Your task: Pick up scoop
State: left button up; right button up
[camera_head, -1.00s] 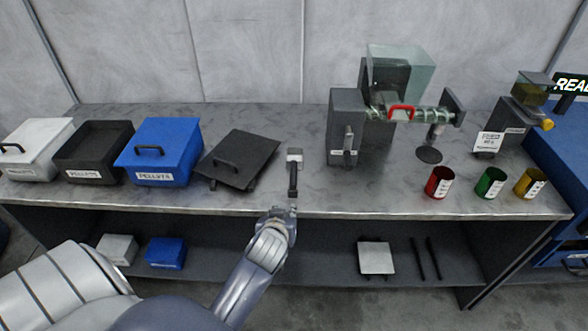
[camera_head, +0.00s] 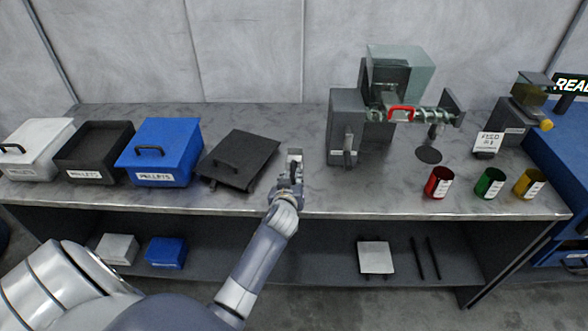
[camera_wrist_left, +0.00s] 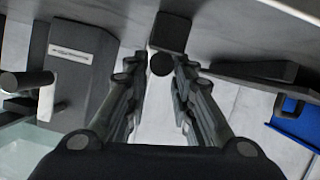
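The scoop (camera_head: 294,154) lies on the grey workbench, right of the dark lid; its pale head shows in the head view, and my gripper covers most of its dark handle. In the left wrist view the scoop (camera_wrist_left: 171,32) appears as a dark square block with a round dark handle end just below it. My left gripper (camera_head: 296,177) is over the handle. In the wrist view the left gripper (camera_wrist_left: 161,66) has its fingers apart, with the round handle end between the tips and gaps beside it. My right gripper is not in view.
The dark lid with handle (camera_head: 238,160) lies left of the scoop, beside the blue bin (camera_head: 160,155). A grey machine (camera_head: 346,125) stands to the right. Red (camera_head: 438,183), green (camera_head: 489,183) and yellow (camera_head: 529,183) cups stand near the front edge. Bench between machine and cups is mostly clear.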

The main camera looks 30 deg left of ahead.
aim_at(294, 173)
pick_arm(q)
jog(key=shift+x, duration=2.8)
jog(key=shift+c, duration=0.3)
grip_shut()
